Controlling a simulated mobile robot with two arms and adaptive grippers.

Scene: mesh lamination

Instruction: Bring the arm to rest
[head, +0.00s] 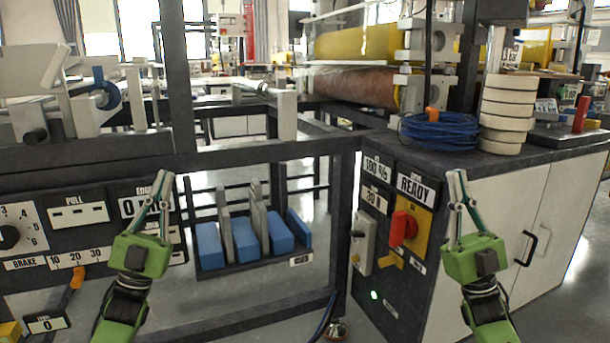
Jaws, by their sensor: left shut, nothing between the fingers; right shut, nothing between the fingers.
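My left gripper (166,178) is raised at the left, its fingers pointing up and shut with nothing between them. It is in front of the dark machine panel, just left of the rack of blue blocks. My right gripper (458,174) is raised at the right, fingers up, shut and empty. It is in front of the cabinet, right of the red rotary switch (402,228). In this view both grippers overlap the machine behind them; I cannot tell the exact gap.
A rack (262,262) holds blue blocks and grey plates between my arms. Large rollers (352,84) span the back. A blue cable coil (440,131) and stacked cream rolls (506,112) rest on the cabinet top (480,165). An orange-handled lever (76,277) sticks out at lower left.

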